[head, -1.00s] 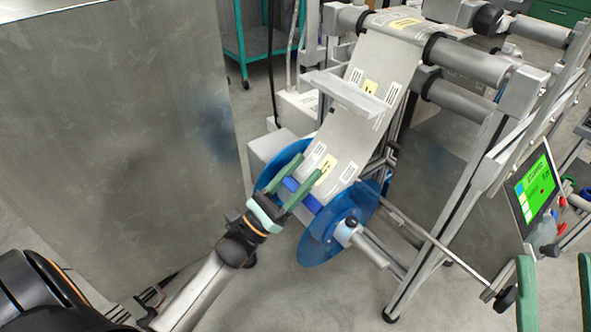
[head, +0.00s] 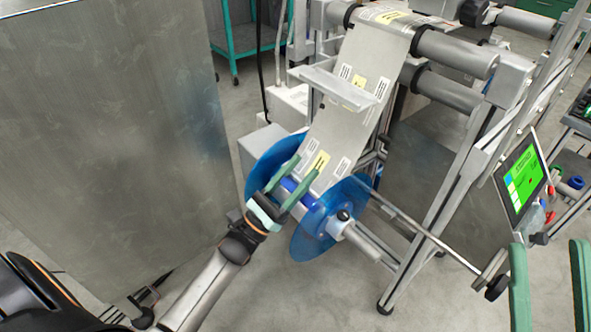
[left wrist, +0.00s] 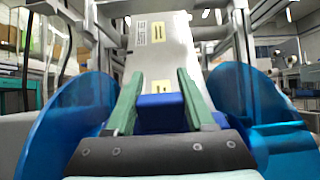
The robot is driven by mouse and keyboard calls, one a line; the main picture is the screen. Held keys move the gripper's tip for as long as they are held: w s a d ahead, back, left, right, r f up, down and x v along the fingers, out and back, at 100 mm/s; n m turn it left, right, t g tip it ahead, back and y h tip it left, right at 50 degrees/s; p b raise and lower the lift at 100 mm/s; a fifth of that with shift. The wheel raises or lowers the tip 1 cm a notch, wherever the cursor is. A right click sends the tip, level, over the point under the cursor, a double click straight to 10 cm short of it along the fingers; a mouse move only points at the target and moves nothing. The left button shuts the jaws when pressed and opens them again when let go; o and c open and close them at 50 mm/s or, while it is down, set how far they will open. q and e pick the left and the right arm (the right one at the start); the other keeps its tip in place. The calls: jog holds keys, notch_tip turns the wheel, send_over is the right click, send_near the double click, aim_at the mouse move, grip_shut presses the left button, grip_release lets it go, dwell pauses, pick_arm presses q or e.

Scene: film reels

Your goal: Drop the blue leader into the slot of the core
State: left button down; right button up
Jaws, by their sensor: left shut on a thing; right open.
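The blue leader (head: 299,190) is a bar at the lower end of a grey labelled web (head: 345,115). My left gripper (head: 308,166) is shut on it and holds it between two translucent blue discs, a left one (head: 262,160) and a right one (head: 325,222). In the left wrist view the leader (left wrist: 160,113) sits between the green fingers (left wrist: 160,85), with a disc on each side (left wrist: 65,125). The core and its slot are hidden between the discs by the leader and gripper. My right gripper (head: 548,250) is open and empty at the lower right.
A large metal cabinet (head: 110,130) stands at the left, near my left arm. The machine's frame (head: 435,195) and rollers (head: 450,52) rise behind and right of the reel. A green screen (head: 522,182) is at the right. Open floor lies in front.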

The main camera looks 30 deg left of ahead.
pick_arm(q)
jog(key=shift+w+d+f, duration=0.2)
jog(key=shift+w+f, duration=0.2)
jog(key=shift+f, duration=0.2)
jog(key=shift+c, duration=0.9)
grip_release()
jog(key=shift+s+a+f, duration=0.2)
jog(key=shift+s+f, duration=0.15)
jog(key=v, duration=1.1)
jog(key=shift+s+f+p, duration=0.2)
jog(key=shift+p, duration=0.15)
jog(key=shift+a, duration=0.1)
